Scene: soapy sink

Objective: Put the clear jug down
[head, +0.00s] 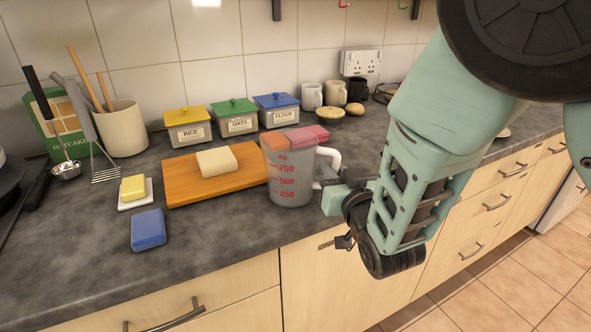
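The clear jug (289,180) with red measuring marks is upright at the front part of the dark counter, just right of the wooden board. Its white handle (333,160) points right, towards my arm. My gripper (328,188) is at the lower part of this handle and appears closed on it; the fingertips are partly hidden. I cannot tell whether the jug's base touches the counter (210,225) or is slightly above it.
Left of the jug are the wooden board (180,183) with a pale block (217,162), a blue sponge (148,230) and a butter dish (135,191). A pink item (308,134) shows behind the jug's top. Labelled canisters (237,118) stand behind.

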